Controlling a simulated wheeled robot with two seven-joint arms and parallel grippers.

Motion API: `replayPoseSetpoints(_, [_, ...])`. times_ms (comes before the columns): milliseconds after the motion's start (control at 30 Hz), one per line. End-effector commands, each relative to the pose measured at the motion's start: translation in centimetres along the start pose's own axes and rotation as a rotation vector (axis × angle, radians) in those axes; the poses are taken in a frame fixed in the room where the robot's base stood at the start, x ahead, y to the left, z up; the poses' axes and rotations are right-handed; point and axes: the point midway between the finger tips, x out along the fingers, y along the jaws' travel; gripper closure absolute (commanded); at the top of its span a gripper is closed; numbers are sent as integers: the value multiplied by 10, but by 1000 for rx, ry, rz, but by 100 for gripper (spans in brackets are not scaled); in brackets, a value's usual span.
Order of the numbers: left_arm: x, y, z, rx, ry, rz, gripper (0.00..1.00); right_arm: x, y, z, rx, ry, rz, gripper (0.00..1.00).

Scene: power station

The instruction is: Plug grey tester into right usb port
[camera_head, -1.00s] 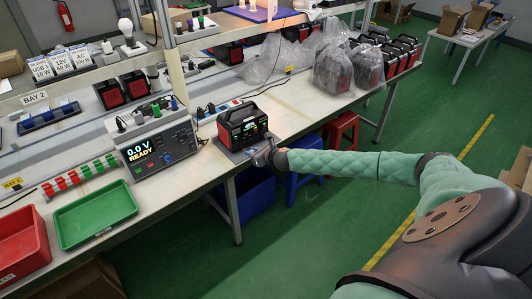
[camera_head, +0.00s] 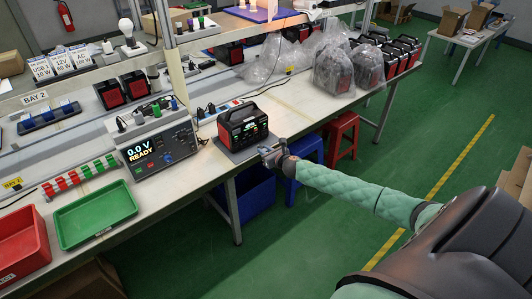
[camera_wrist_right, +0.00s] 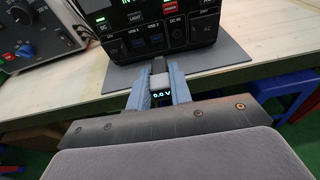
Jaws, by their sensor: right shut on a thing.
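The black and red power station (camera_head: 242,128) stands on a grey mat at the bench's front edge. In the right wrist view its front panel (camera_wrist_right: 180,32) shows two USB ports side by side, and the right USB port (camera_wrist_right: 156,40) carries the label USB 2. My right gripper (camera_head: 266,151) is just in front of the station. In the right wrist view its fingers (camera_wrist_right: 160,84) are shut on the grey tester (camera_wrist_right: 161,85), whose small display reads 0.0 V. The tester's dark plug end points at the panel, below the right USB port and apart from it. My left gripper is out of view.
A bench meter (camera_head: 158,145) reading 0.0 V READY stands left of the station. A green tray (camera_head: 95,217) and a red bin (camera_head: 22,243) lie further left. Bagged units (camera_head: 333,68) stand behind to the right. The bench front is open.

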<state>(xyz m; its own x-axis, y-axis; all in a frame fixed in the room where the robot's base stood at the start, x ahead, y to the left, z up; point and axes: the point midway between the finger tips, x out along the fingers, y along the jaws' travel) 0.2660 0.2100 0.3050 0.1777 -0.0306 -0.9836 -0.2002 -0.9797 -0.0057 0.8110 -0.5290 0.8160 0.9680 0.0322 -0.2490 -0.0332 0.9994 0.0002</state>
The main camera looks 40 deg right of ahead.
Motion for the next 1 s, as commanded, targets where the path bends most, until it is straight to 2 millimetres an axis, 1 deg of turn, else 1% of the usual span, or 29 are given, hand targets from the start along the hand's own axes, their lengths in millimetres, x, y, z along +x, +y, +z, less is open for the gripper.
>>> replayPoseSetpoints(433, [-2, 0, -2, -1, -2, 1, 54, 29, 1, 8, 1, -1, 0, 100])
replayPoseSetpoints(700, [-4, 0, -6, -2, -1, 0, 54, 45, 0, 12, 0, 0, 0, 100])
replayPoseSetpoints(1000, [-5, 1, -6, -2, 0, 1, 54, 44, 1, 12, -1, 0, 1, 100])
